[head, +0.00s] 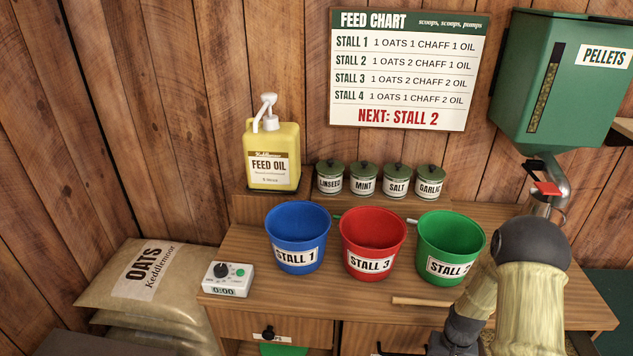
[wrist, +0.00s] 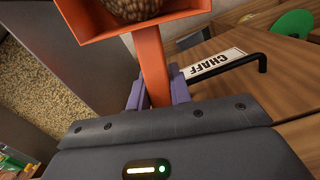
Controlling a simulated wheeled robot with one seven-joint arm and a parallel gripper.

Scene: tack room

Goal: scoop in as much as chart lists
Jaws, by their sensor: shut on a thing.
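The feed chart (head: 408,68) hangs on the wall; it reads "NEXT: STALL 2", and its Stall 2 row lists 1 oats, 2 chaff, 1 oil. A green bucket (head: 450,240), its label partly hidden by my arm, stands right of the red Stall 3 bucket (head: 372,235) and blue Stall 1 bucket (head: 297,229). My gripper (wrist: 157,90) is shut on the handle of an orange scoop (wrist: 150,60). Brown grainy stuff (wrist: 138,8) shows in the scoop. Tan loose feed (wrist: 40,85) lies at left in the wrist view. The yellow feed oil pump bottle (head: 271,155) stands behind.
A drawer front labelled CHAFF (wrist: 214,64) with a black handle (wrist: 250,62) is close to my gripper. A timer (head: 228,278) sits on the counter's left. Small tins (head: 363,180) line the shelf. An oats sack (head: 150,275) lies left; a pellets hopper (head: 550,85) hangs right.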

